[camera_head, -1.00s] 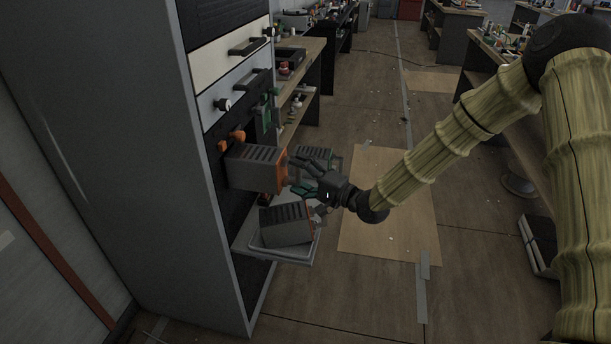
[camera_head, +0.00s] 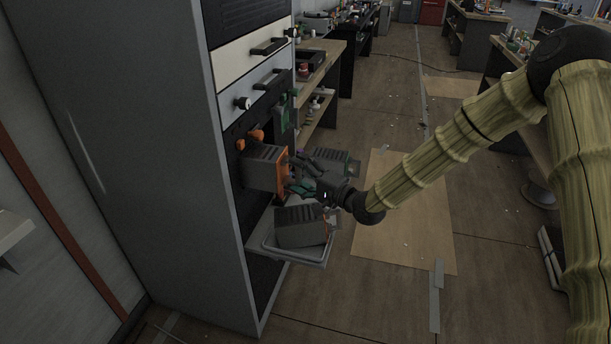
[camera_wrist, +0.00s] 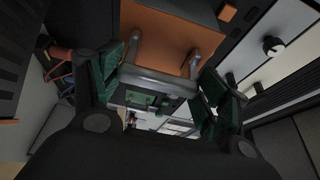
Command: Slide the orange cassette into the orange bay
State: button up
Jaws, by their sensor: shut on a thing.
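The orange cassette (camera_head: 264,172) is a dark grey ribbed box with an orange front face, which fills much of the wrist view (camera_wrist: 165,35). My gripper (camera_head: 305,180) is shut on the cassette's front handle; the wrist view shows the green-padded fingers (camera_wrist: 165,82) on both sides of that handle. The orange bay is at the rack front, beside orange markers (camera_head: 257,137). The cassette's rear meets the dark rack front and seems partly inside; its front still stands out. The bay opening is hidden behind the cassette.
A grey cassette (camera_head: 300,228) lies tilted on a tray (camera_head: 325,262) on the rack below. A green-edged cassette (camera_head: 332,160) stands out behind my gripper. Knobs and handles (camera_head: 269,47) protrude above.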

aim_at(281, 174)
jog(key=shift+w+a+f+b, duration=0.1)
jog(key=shift+w+a+b, duration=0.2)
jog(key=shift+a, duration=0.75)
jog(key=shift+w+a+f+b, duration=0.1)
jog(key=shift+w+a, duration=0.3)
jog(key=shift+a, duration=0.65)
jog(key=shift+w+a+b, duration=0.15)
jog(key=shift+w+a, duration=0.2)
jog(key=shift+a, duration=0.8)
jog(key=shift+f, duration=0.2)
jog(key=o, duration=1.6)
jog(key=shift+o, duration=0.2)
jog(key=v, duration=1.2)
jog(key=shift+f, duration=0.1)
